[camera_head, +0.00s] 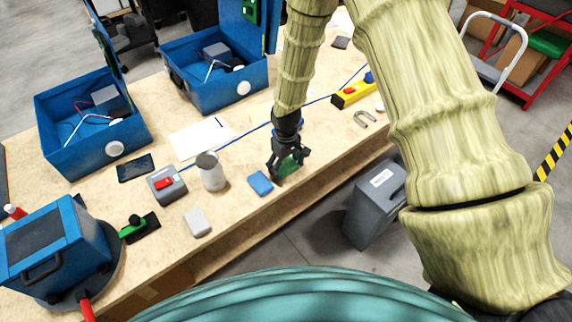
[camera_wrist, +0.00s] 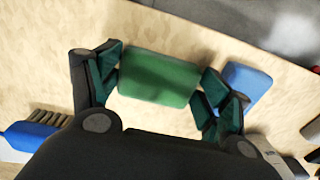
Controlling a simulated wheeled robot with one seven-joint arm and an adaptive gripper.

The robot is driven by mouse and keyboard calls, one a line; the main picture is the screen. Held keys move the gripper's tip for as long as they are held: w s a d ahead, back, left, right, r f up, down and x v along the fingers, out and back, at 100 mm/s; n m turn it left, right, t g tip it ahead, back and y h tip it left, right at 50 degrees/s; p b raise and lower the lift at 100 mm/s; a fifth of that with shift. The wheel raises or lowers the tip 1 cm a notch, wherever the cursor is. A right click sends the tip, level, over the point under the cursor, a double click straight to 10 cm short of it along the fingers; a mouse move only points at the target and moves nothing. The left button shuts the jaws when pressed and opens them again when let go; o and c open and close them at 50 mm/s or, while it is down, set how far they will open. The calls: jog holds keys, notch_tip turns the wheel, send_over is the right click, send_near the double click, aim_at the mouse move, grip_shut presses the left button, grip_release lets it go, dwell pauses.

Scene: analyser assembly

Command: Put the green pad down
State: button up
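The green pad (camera_wrist: 158,76) lies between the two fingertips of my gripper (camera_wrist: 162,84) in the wrist view, with a finger against each short end. In the head view my gripper (camera_head: 289,174) points down near the table's front edge, and the green pad (camera_head: 290,165) shows partly between its dark fingers. I cannot tell whether the pad touches the table. A blue pad (camera_head: 260,183) lies just left of the gripper; it also shows in the wrist view (camera_wrist: 246,83), beside the right finger. A light grey pad (camera_head: 197,222) lies farther left.
A metal can (camera_head: 211,171) and a grey box with a red switch (camera_head: 167,185) stand left on the wooden table (camera_head: 235,205). Open blue cases (camera_head: 95,150) stand behind. A horseshoe magnet (camera_head: 365,119) and yellow level (camera_head: 352,94) lie right. A grey bin (camera_head: 375,205) stands off the front edge.

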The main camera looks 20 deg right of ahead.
aim_at(286, 167)
jog(key=o, duration=0.4)
jog(key=shift+r, duration=0.1)
jog(key=shift+r+b, duration=1.75)
jog(key=shift+r, duration=4.3)
jog(key=shift+m+y, duration=0.4)
jog(key=s+f, duration=0.2)
jog(key=f, duration=0.1)
jog(key=s+f, duration=0.2)
jog(key=f, duration=0.1)
jog(key=s+f, duration=0.2)
jog(key=f, duration=0.1)
jog(key=shift+s+a+f, duration=0.15)
jog(key=shift+a+f, duration=0.15)
jog(key=s+d+f+m, duration=0.1)
jog(key=s+f, duration=0.4)
jog(key=s, duration=0.4)
jog(key=s+d+f+m, duration=0.1)
jog(key=s+f, duration=0.5)
jog(key=s, duration=0.4)
jog(key=s+d+f+m, duration=0.1)
jog(key=s+f, duration=0.5)
jog(key=s, duration=0.4)
jog(key=shift+s+d+m+h, duration=0.25)
jog(key=shift+d+m+h, duration=0.05)
jog(key=shift+d+h, duration=0.1)
jog(key=shift+f, duration=0.1)
